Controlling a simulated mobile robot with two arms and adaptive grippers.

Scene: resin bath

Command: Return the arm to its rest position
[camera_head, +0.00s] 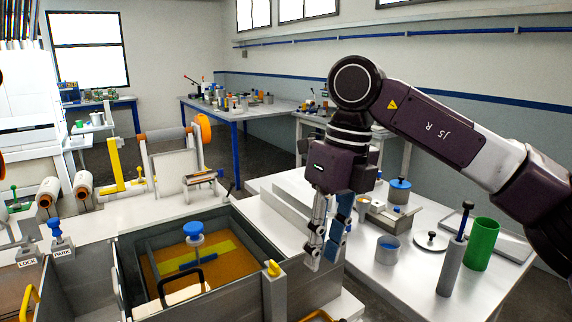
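My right arm (440,130) comes in from the right edge, bends at a dark elbow joint and points down. Its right gripper (324,257) hangs between the resin bath and the right-hand bench. Its two fingers are apart, with blue on the farther one, and I see nothing held between them. The bath (131,252) is a grey open tank with amber liquid, to the left of the gripper. A blue-knobbed part (194,232) stands in it. My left gripper is not in view.
The right-hand bench (400,285) holds a green cylinder (482,244), a grey cylinder with a black handle (452,265), a small cup (387,249) and a blue-lidded pot (399,190). A yellow-tipped post (273,285) stands at the bath's near right corner. Blue-legged tables (238,118) are farther back.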

